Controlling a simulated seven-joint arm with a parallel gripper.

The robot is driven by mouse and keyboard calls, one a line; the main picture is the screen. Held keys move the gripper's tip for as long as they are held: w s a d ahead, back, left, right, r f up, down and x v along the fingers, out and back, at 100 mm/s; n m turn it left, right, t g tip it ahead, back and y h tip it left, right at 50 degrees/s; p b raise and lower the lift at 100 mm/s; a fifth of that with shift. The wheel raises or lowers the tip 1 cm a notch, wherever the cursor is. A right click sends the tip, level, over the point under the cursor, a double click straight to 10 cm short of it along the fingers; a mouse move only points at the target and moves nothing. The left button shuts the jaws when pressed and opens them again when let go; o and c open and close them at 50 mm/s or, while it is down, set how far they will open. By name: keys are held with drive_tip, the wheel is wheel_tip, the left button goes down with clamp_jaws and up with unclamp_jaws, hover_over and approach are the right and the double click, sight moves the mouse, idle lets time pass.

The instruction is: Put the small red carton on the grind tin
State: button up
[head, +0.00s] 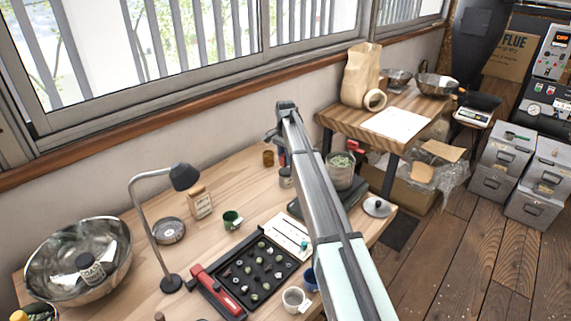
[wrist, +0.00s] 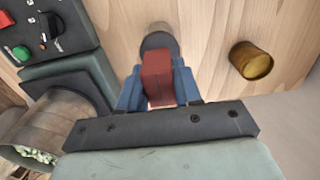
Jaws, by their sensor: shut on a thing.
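The small red carton (wrist: 157,75) is between the blue fingers of my gripper (wrist: 158,92) in the wrist view. The gripper is shut on it, and the carton looks upright. A grey round tin (wrist: 158,41) shows just beyond the carton, partly hidden by it; I cannot tell whether they touch. It seems to be the grey tin (head: 286,178) below my gripper in the head view. An open brass-brown tin (wrist: 251,61) stands apart to the right in the wrist view. I cannot tell for sure which tin is the grind tin.
A pot of green beans (head: 341,170) stands on a dark appliance near the tins. A green cup (head: 232,220), a black tray (head: 256,270), a lamp (head: 184,178) and a steel bowl (head: 80,262) occupy the bench. Bare wood lies behind the green cup.

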drive_tip(key=shift+f, duration=1.45)
drive_tip(key=shift+f, duration=0.1)
drive_tip(key=o, duration=1)
wheel_tip(320, 180, up, 12)
drive_tip(key=shift+r, duration=0.15)
